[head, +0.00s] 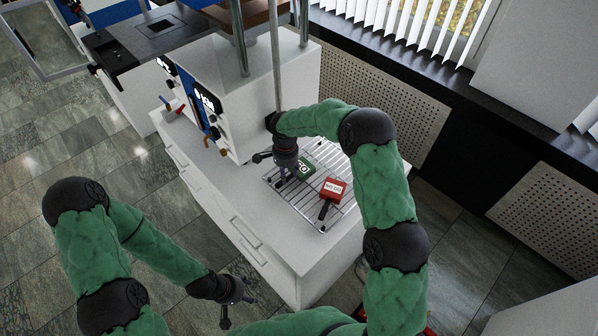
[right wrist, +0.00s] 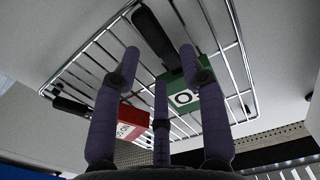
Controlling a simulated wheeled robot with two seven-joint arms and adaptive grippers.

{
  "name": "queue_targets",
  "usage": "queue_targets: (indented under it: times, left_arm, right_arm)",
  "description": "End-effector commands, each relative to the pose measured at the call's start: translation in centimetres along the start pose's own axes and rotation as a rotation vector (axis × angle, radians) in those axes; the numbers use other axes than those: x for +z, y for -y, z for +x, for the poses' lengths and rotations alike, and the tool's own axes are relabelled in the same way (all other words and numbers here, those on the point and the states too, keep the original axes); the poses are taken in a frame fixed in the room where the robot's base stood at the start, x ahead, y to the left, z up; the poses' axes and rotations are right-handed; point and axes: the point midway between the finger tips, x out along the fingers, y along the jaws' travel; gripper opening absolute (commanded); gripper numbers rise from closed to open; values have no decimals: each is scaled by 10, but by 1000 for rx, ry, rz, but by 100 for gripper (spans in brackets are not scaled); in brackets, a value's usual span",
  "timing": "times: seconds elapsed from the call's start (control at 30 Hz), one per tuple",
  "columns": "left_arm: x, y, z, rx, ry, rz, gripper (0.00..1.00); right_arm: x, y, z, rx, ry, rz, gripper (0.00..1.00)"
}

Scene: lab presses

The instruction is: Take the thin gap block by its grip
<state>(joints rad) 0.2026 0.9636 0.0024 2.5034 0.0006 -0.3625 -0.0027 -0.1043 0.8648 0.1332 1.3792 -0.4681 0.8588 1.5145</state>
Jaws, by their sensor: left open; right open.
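A green block (head: 306,166) with a white label lies on a wire rack, partly hidden by my right gripper (head: 282,176) in the head view. In the right wrist view the green block (right wrist: 184,97) has a dark grip (right wrist: 150,35) pointing away. A red block (head: 334,188) with a white label and a dark grip (head: 325,209) lies beside it; it also shows in the right wrist view (right wrist: 128,122). I cannot tell which block is thinner. My right gripper (right wrist: 160,64) is open and empty over the rack by the green block. My left gripper (head: 234,302) is open and empty, low beside the cabinet.
The wire rack (head: 306,215) sits on a white cabinet top (head: 272,226). A white and blue press (head: 215,85) with vertical rods stands just behind and left of my right gripper. A perforated wall panel (head: 395,105) is behind. Open floor lies to the left.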

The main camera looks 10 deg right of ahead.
Motion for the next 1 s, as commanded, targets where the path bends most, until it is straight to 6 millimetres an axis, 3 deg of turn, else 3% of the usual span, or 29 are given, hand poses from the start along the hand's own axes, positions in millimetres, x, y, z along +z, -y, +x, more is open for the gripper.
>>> queue_targets:
  times: [0.1, 0.2, 0.43, 0.6, 1.0]
  left_arm:
    - [0, 2, 5, 0, 0, 0, 56]
    - [0, 2, 6, 0, 0, 0, 56]
    - [0, 2, 6, 0, 0, 0, 56]
    - [0, 2, 6, 0, 0, 0, 56]
    - [0, 2, 5, 0, 0, 0, 56]
  right_arm:
    - [0, 0, 20, 2, 1, 0, 42]
    - [0, -1, 29, 1, 2, 0, 42]
    - [0, 0, 29, 0, 1, 0, 42]
    - [0, 0, 29, 0, 1, 0, 0]
    - [0, 0, 26, -2, 0, 0, 0]
